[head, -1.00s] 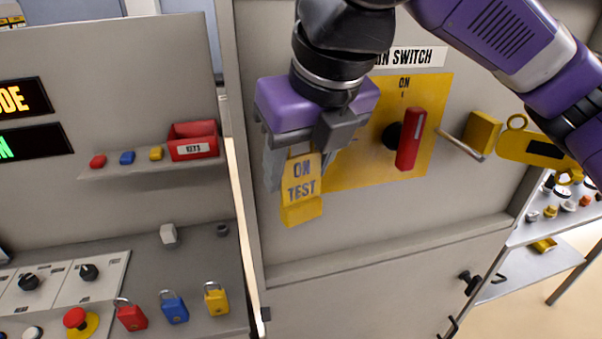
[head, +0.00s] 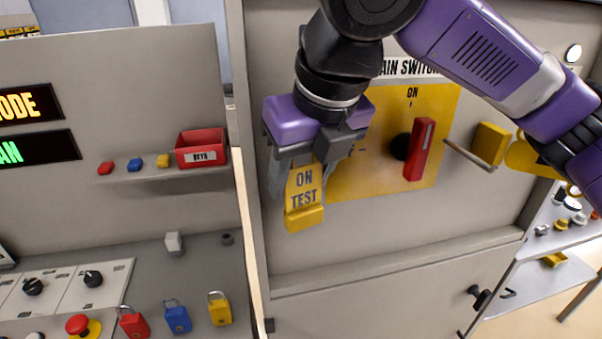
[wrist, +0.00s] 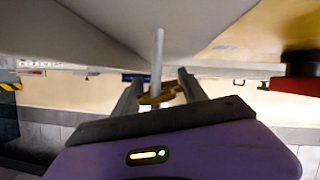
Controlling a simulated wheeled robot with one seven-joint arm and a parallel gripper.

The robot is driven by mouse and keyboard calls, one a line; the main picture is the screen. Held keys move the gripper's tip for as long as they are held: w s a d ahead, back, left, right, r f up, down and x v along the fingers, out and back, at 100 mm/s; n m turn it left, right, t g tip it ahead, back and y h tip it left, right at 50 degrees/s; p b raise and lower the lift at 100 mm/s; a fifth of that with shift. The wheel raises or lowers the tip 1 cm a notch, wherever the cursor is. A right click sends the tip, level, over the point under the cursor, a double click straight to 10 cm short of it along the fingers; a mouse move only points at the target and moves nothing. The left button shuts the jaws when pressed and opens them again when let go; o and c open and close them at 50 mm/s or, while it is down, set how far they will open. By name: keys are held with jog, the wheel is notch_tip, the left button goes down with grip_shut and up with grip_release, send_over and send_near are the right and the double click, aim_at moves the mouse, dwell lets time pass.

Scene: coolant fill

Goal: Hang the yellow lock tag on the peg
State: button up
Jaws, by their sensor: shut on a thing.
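The yellow lock tag (head: 304,196), lettered ON TEST, hangs down between the fingers of my gripper (head: 303,170) in the head view. My gripper is shut on it, in front of the grey cabinet, left of the switch's yellow plate. In the wrist view, a pale peg (wrist: 157,55) sticks out from the cabinet and reaches the gap between my fingertips (wrist: 160,88). A yellow ring-like part of the tag (wrist: 156,98) shows at the peg's end. I cannot tell whether it is around the peg or only in line with it. My gripper hides the peg in the head view.
The red switch handle (head: 419,150) is close on the right. A rod (head: 470,154) with a yellow block (head: 491,143) sticks out beyond it. At the left, a red KEYS box (head: 201,149) sits on a shelf, above several padlocks (head: 178,319) on the panel.

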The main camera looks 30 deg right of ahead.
dwell(0.3)
jog(key=o, duration=1.4)
jog(key=shift+o, duration=0.2)
jog(key=shift+b+v, duration=0.45)
jog(key=shift+v, duration=3.45)
